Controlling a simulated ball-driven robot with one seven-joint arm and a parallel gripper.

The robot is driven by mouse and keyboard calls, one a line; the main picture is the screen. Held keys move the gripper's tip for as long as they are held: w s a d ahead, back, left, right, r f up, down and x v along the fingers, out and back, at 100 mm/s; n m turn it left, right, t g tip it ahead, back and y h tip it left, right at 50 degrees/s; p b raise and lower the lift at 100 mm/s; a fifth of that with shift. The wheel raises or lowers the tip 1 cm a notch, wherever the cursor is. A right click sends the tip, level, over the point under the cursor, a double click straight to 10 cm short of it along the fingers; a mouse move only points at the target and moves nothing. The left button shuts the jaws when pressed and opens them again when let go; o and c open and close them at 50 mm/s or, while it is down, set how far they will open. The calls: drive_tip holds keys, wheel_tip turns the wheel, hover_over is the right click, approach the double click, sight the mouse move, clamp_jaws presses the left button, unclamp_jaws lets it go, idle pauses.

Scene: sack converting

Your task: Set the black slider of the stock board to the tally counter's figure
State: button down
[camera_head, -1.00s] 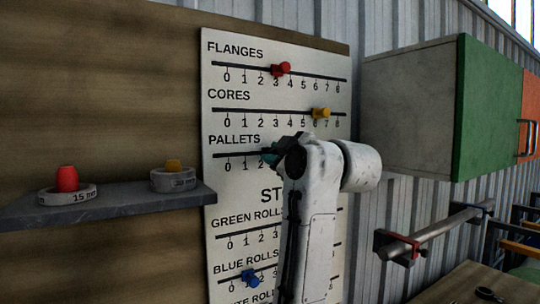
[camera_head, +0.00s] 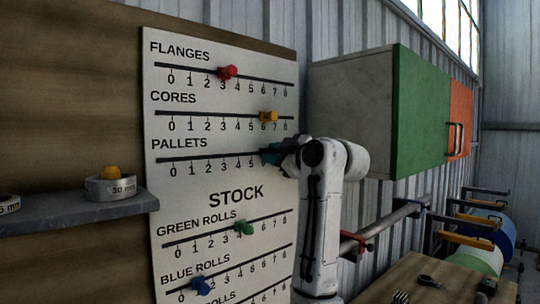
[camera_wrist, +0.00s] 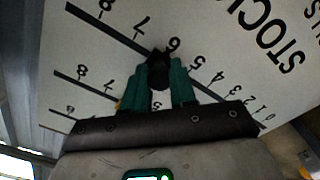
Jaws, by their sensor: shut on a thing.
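The stock board (camera_head: 180,205) is white, with numbered scales from 0 to 8. My gripper (camera_head: 269,153) is at the PALLETS scale, just right of its 5, and hides the slider in the head view. In the wrist view the black slider (camera_wrist: 158,70) is between the green fingertips of my gripper (camera_wrist: 160,82), which is shut on it. The slider stands on its line beside the 6; its exact mark is partly covered. The tally counter is not visible in either view.
A shelf (camera_head: 80,214) with core rings is at left. A green-doored cabinet (camera_head: 420,110) and a workbench (camera_head: 405,275) are at right.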

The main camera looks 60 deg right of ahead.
drive_tip(key=c, duration=0.9)
unclamp_jaws()
drive_tip(key=b+v, duration=0.3)
drive_tip(key=v, duration=0.7)
drive_tip(key=shift+s+b, duration=0.4)
drive_tip(key=shift+a, duration=0.1)
